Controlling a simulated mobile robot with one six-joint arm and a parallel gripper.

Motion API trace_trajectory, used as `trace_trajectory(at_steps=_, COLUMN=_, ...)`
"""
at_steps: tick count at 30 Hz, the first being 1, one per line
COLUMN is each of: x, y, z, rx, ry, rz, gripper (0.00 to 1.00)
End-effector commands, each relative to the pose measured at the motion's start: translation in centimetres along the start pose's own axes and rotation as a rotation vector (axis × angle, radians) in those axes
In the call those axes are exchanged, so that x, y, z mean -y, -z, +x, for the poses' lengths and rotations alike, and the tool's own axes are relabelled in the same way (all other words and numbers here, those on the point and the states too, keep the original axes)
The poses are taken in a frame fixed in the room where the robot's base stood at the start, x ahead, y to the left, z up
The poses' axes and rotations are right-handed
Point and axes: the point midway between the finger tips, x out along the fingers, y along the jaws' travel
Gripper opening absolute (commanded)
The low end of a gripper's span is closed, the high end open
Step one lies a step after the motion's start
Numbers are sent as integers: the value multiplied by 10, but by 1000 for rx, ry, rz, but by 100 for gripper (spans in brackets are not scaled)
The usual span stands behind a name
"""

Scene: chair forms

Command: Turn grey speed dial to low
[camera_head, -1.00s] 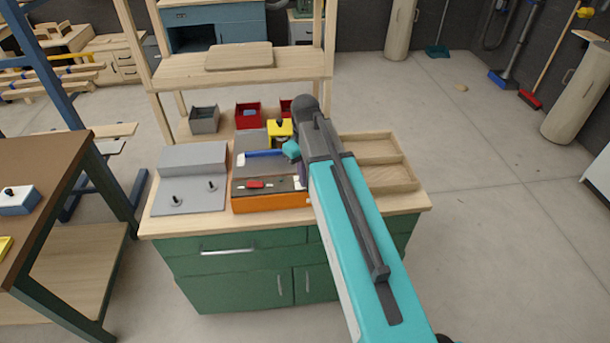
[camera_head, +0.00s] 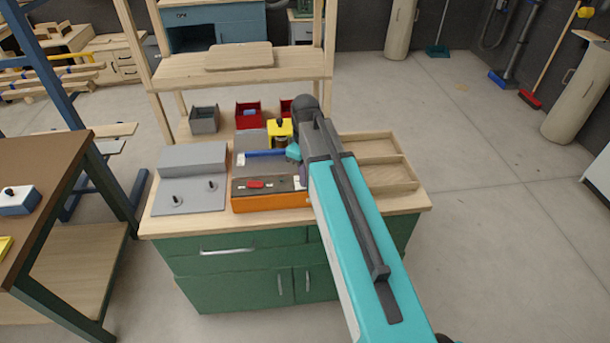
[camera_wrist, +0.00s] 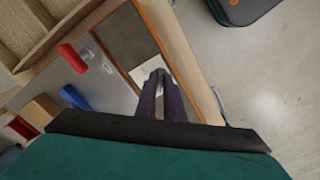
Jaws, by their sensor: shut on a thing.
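The machine (camera_head: 270,201) on the bench has an orange body and a dark top panel with a red switch (camera_head: 256,184). In the wrist view its dark panel (camera_wrist: 128,38) has an orange edge. My gripper (camera_wrist: 159,74) is over this panel, its two dark fingers close together at a white label (camera_wrist: 142,74). The fingers are shut on what appears to be the grey speed dial, mostly hidden between them. The dial's pointer and its setting cannot be read. In the head view my arm hides the gripper and the dial.
A yellow block (camera_head: 280,128) and a blue bar (camera_head: 265,154) are on the machine behind the panel. A grey fixture (camera_head: 190,185) stands to the left, a wooden tray (camera_head: 388,187) to the right. Grey (camera_head: 204,120) and red (camera_head: 248,116) bins are at the back.

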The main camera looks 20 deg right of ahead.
Motion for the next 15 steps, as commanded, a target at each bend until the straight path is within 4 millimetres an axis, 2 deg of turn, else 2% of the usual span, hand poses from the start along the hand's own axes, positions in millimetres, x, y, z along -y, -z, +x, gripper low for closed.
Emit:
trace_trajectory(at_steps=1, x=0, y=1, z=0, rx=-1, ry=0, rz=-3, gripper=0)
trace_trajectory(at_steps=2, x=0, y=1, z=0, rx=-1, ry=0, rz=-3, gripper=14)
trace_trajectory(at_steps=4, x=0, y=1, z=0, rx=-1, ry=0, rz=-2, gripper=25)
trace_trajectory(at_steps=5, x=0, y=1, z=0, rx=-1, ry=0, rz=-2, gripper=27)
trace_trajectory(at_steps=15, x=0, y=0, z=-1, rx=-1, ry=0, rz=0, gripper=27)
